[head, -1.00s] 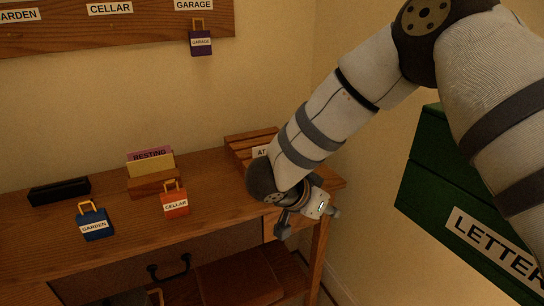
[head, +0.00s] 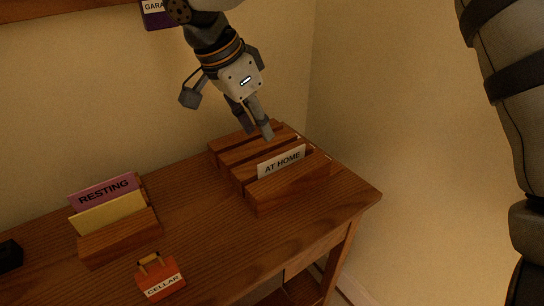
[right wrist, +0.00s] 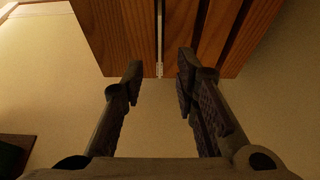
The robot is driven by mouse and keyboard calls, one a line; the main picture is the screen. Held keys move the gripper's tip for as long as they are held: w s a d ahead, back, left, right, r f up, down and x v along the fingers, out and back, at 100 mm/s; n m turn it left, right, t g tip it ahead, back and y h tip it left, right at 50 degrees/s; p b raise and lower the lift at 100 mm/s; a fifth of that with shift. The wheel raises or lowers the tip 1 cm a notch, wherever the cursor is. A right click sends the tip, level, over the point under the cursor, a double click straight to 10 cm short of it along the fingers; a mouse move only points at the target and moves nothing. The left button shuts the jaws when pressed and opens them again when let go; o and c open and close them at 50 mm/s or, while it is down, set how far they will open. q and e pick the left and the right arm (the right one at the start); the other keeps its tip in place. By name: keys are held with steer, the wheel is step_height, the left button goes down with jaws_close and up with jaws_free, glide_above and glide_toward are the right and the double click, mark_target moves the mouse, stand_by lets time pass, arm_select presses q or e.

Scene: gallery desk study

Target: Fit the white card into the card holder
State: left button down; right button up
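The white card (head: 282,162), marked AT HOME, stands in the front slot of a slotted wooden card holder (head: 288,186) at the right end of the desk. My right gripper (head: 258,132) is above and slightly behind the card, apart from it, with its fingers pointing down. In the right wrist view the gripper (right wrist: 158,82) is open and empty. A thin pale edge (right wrist: 159,40), apparently the card, shows in a slot of the holder (right wrist: 118,35) beyond the fingers. My left gripper is not in view.
A smaller wooden holder (head: 122,240) at left bears a pink RESTING card (head: 103,188) and a yellow card (head: 110,213). An orange CELLAR tag (head: 160,280) lies before it. A purple tag (head: 158,15) hangs on the wall rack. The desk (head: 205,205) between the holders is clear.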

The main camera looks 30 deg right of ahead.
mark_target(264, 169)
steer(key=x, duration=0.9)
steer(key=shift+f, duration=0.35)
jaws_close()
